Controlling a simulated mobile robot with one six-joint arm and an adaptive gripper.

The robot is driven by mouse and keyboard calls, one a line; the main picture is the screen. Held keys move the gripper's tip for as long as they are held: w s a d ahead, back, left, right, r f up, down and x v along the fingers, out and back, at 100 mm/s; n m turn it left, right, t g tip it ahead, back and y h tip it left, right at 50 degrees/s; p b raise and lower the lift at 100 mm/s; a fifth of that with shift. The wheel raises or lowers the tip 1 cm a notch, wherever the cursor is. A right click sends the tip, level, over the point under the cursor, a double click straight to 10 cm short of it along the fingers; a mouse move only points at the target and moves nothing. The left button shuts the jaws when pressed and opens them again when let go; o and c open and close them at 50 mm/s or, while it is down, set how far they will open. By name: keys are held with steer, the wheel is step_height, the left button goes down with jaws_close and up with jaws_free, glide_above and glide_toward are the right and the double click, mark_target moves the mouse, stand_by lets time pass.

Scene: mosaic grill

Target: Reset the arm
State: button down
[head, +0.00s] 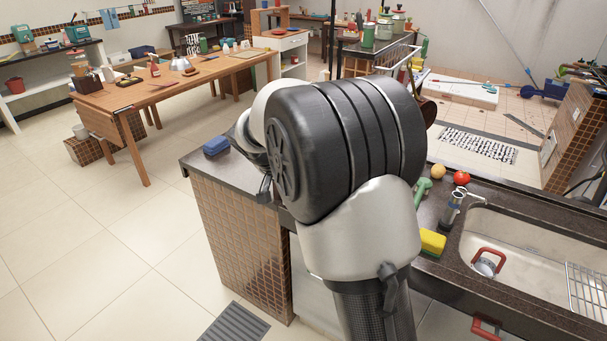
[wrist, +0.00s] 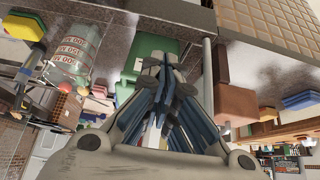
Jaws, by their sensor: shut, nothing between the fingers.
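My arm fills the middle of the head view and bends over the dark counter (head: 194,161) beside the sink (head: 480,232). My gripper (wrist: 160,65) shows in the wrist view, its fingers together with nothing held between them. A green object (wrist: 140,48) lies behind the fingertips in that view; I cannot tell how far off it is. In the head view the gripper is mostly hidden behind my own arm.
A blue block (head: 216,146) lies on the counter's left end. A wooden table (head: 205,72) stands farther back left.

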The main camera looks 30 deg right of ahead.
steer(key=s+a+r+n+y, duration=0.1)
steer(key=s+a+n, duration=0.3)
steer(key=s, duration=0.7)
steer(key=s+a+r+n+t+y, duration=0.1)
steer(key=s+a+r+n+y, duration=0.1)
steer(key=s, duration=0.9)
steer(key=s+a+r+n+y, duration=0.2)
steer(key=s+a+n, duration=0.3)
steer(key=s, duration=0.7)
steer(key=shift+a+r+n, duration=0.4)
steer(key=shift+a+r, duration=0.4)
steer(key=shift+a, duration=0.45)
